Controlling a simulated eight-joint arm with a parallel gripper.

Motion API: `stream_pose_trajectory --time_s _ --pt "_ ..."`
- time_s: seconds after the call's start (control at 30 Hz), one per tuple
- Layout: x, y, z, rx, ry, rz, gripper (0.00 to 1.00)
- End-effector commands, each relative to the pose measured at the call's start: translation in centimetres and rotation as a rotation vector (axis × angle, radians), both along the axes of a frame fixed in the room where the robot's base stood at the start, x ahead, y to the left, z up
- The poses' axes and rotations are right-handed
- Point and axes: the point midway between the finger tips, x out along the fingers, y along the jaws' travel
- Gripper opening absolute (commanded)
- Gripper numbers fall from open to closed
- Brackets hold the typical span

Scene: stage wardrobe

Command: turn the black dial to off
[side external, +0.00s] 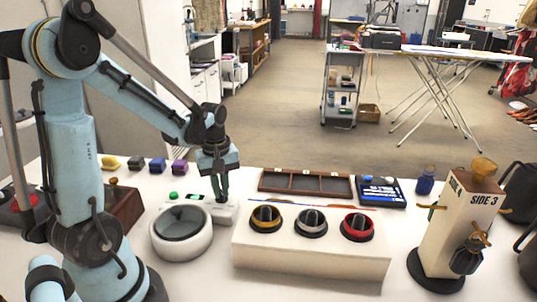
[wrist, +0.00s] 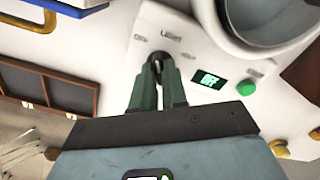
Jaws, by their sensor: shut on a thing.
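The black dial (wrist: 158,64) is on the white panel of a device with a round bowl (side external: 181,233). My gripper (wrist: 158,58) points down at the panel, its green fingertips closed around the dial and hiding most of it. In the wrist view, small printed labels, one like "Light", lie beside the dial. A small lit green display (wrist: 209,79) and a green button (wrist: 246,88) are on the same panel. In the side view, my gripper (side external: 221,200) is at the panel's right part, and the dial is hidden there. The dial's exact angle cannot be told.
A white box (side external: 310,258) with three large knobs, ringed yellow, silver and red, stands right of the device. A brown compartment tray (side external: 305,183) lies behind. A cream block marked "SIDE 3" (side external: 458,230) stands at the right. Small coloured blocks stand at the back left.

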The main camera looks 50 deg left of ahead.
Motion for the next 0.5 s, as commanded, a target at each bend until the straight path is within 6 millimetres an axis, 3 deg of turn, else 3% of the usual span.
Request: stream_pose_trajectory --time_s 0.5 --pt "0.03 0.05 0.00 0.002 -0.002 0.395 0.00"
